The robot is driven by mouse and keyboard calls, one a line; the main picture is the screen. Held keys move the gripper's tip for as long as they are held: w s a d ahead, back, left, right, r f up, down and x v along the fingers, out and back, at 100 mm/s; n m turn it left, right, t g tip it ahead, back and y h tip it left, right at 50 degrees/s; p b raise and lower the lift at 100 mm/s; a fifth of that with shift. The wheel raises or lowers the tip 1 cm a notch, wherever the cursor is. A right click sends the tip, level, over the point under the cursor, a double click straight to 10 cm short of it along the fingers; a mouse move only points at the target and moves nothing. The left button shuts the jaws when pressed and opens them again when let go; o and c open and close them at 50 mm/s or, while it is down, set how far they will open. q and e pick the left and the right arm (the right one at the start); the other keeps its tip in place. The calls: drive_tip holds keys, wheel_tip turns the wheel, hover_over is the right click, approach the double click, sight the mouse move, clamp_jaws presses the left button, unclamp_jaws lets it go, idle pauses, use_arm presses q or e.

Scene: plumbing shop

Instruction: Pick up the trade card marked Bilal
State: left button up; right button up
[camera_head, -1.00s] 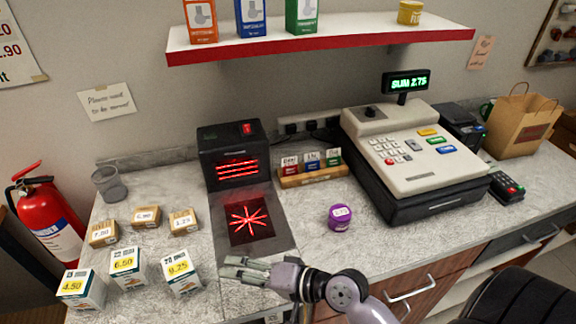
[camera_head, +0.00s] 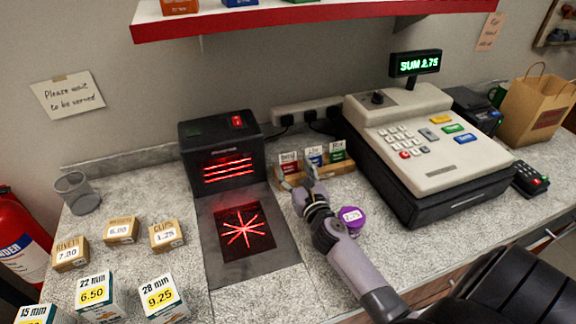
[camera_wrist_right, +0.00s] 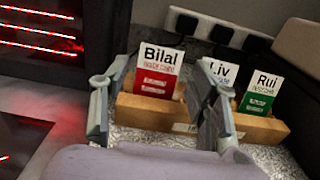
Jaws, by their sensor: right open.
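The trade card marked Bilal (camera_wrist_right: 158,72) is white on top and red below. It stands upright in a wooden holder (camera_wrist_right: 262,124), left of the blue-and-white Liv card (camera_wrist_right: 220,74) and the green Rui card (camera_wrist_right: 262,91). In the head view the Bilal card (camera_head: 288,162) is at the holder's left end. My right gripper (camera_head: 298,180) is open in front of the holder. In the right wrist view its two fingers (camera_wrist_right: 158,100) stand on either side of the Bilal card, with the right finger overlapping the Liv card. My left gripper is not in view.
A scanner (camera_head: 222,150) with red light stands left of the holder. The cash register (camera_head: 425,150) stands to the right. A purple tub (camera_head: 352,217) sits beside my right forearm. Small priced boxes (camera_head: 122,230) are at the left. A red-edged shelf (camera_head: 300,22) hangs above.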

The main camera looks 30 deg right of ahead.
sight(288, 160)
drive_tip(key=x, duration=0.4)
drive_tip(key=shift+w+f, duration=0.25)
drive_tip(key=shift+w, duration=0.1)
drive_tip(key=shift+w+d, duration=0.1)
drive_tip(key=shift+w, duration=0.15)
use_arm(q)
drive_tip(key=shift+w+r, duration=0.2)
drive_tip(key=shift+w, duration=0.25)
use_arm(e)
drive_tip(key=c, duration=0.5)
